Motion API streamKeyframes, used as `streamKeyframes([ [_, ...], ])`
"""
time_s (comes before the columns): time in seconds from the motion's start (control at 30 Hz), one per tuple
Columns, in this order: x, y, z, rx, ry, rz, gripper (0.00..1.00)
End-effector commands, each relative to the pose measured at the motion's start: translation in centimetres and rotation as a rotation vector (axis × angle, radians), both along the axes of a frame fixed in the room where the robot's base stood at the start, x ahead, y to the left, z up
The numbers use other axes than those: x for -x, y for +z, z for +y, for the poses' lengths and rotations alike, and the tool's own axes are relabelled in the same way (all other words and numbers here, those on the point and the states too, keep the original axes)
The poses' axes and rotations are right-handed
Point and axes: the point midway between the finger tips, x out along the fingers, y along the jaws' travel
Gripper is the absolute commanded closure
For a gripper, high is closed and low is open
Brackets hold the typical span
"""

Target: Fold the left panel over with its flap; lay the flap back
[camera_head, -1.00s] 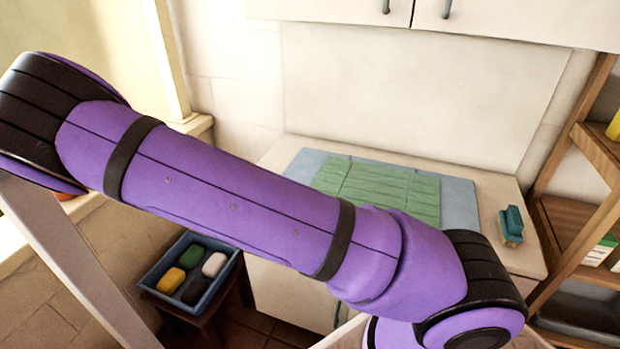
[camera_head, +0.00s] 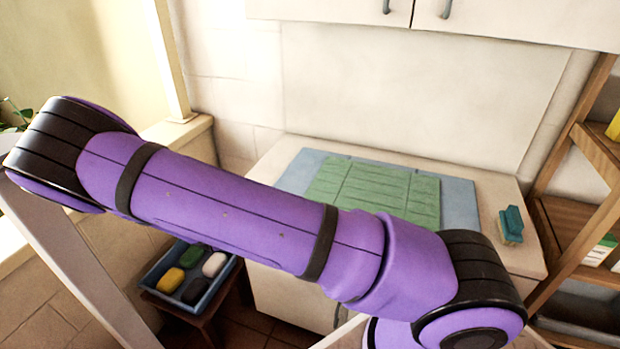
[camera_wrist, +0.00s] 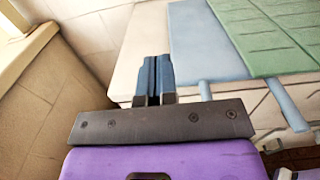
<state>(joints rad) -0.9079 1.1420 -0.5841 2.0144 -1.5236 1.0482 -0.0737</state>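A green sheet with crease lines (camera_head: 385,192) lies flat on a light blue mat (camera_head: 460,203) on the pale counter. My arm crosses in front of the sheet's near left part in the head view. The wrist view shows part of the green sheet (camera_wrist: 262,40) and the blue mat (camera_wrist: 200,45) at upper right. Two narrow blue strips (camera_wrist: 287,104) reach over the counter's front edge. My gripper (camera_wrist: 153,62) has its blue fingers together with nothing visible between them. It appears left of the mat. The head view does not show the gripper.
A teal-handled brush-like item (camera_head: 511,224) lies on the counter's right side. A blue tray (camera_head: 216,290) with several coloured bars stands on a low stool at left. A wooden shelf (camera_head: 575,205) stands at right. Wall cabinets (camera_head: 440,18) hang above.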

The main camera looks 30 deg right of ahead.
Motion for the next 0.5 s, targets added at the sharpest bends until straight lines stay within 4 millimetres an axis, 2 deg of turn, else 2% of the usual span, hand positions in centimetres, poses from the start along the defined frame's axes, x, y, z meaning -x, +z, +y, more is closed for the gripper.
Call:
streamKeyframes([
  [0.27,-0.5,-1.4,0.4,-0.001,0.001,0.001,1.00],
  [0.5,-1.2,-3.8,0.8,-0.001,0.000,0.001,1.00],
])
